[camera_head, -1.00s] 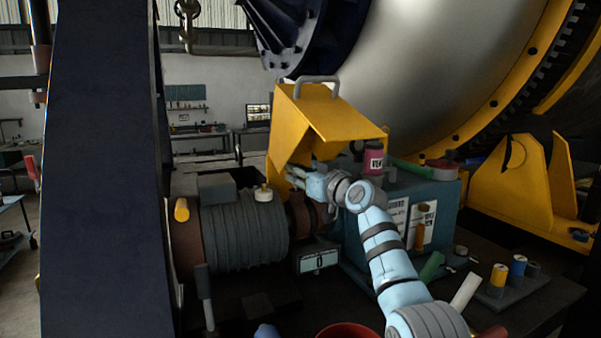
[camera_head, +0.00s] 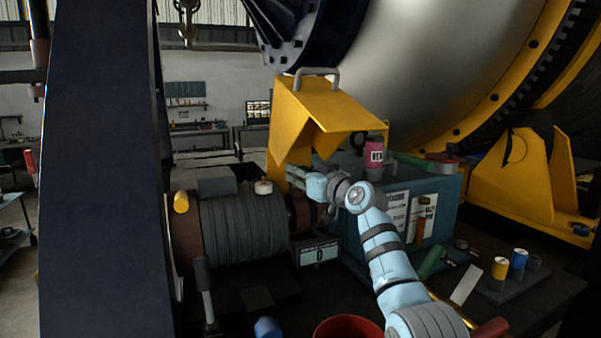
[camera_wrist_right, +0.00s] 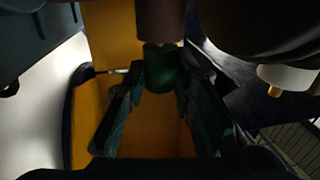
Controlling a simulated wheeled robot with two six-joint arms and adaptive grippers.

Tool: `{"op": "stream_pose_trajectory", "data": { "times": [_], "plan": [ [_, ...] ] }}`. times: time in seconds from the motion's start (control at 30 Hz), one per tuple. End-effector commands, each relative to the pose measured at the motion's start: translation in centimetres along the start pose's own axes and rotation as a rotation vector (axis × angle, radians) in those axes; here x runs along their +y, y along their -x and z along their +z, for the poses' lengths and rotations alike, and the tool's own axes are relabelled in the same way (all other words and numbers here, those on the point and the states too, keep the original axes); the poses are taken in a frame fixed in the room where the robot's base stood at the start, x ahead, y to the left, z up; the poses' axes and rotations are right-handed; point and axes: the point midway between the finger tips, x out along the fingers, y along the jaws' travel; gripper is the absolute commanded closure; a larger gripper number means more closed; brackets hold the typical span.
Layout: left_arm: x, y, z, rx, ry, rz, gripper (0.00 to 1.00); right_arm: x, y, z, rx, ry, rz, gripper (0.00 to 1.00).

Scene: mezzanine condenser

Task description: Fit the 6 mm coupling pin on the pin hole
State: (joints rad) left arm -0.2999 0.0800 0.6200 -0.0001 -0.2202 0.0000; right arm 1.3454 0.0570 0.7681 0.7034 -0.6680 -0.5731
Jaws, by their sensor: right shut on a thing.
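My right gripper (camera_head: 290,176) reaches in under the yellow guard, beside the brown coupling (camera_head: 305,212) at the motor's end. In the right wrist view the gripper (camera_wrist_right: 168,75) is shut on a dark green cylinder, seemingly the coupling pin (camera_wrist_right: 158,72). Its rounded end points toward my palm. Its far end meets, or lies just in front of, a dull brown cylindrical part (camera_wrist_right: 160,22); I cannot tell whether they touch. The pin is hidden in the head view. The pin hole cannot be made out. My left gripper is not in view.
The yellow guard (camera_head: 335,105) stands over the coupling. A ribbed grey motor (camera_head: 245,235) is at left, a teal box (camera_head: 440,195) at right. A pink can (camera_head: 374,152) stands on the box. A small display (camera_head: 319,254) and a red bowl (camera_head: 347,328) are in front.

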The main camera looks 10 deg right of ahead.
Motion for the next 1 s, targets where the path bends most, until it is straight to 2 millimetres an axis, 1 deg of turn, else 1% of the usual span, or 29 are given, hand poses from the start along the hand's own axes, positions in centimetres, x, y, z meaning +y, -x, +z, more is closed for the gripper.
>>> {"op": "stream_pose_trajectory", "data": {
  "times": [0.5, 0.53, 0.63, 0.67, 0.9, 1.0],
  "plan": [
    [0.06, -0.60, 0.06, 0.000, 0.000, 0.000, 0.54, 0.01, 0.00, 0.98, 0.000, 0.000, 0.000, 1.00],
    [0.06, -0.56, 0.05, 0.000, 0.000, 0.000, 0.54, 0.01, 0.00, 0.93, 0.000, 0.000, 0.000, 0.72],
    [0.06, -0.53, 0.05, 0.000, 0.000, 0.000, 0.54, 0.01, 0.00, 0.91, 0.000, 0.000, 0.000, 0.56],
    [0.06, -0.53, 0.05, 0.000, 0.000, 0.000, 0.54, 0.01, 0.00, 0.90, 0.000, 0.000, 0.000, 0.53],
    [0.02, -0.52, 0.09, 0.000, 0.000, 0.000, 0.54, 0.01, 0.00, 0.90, 0.000, 0.000, 0.000, 0.53],
    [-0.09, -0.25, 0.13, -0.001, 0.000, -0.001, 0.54, 0.01, 0.00, 0.49, 0.000, 0.000, 0.000, 0.53]
  ]
}}
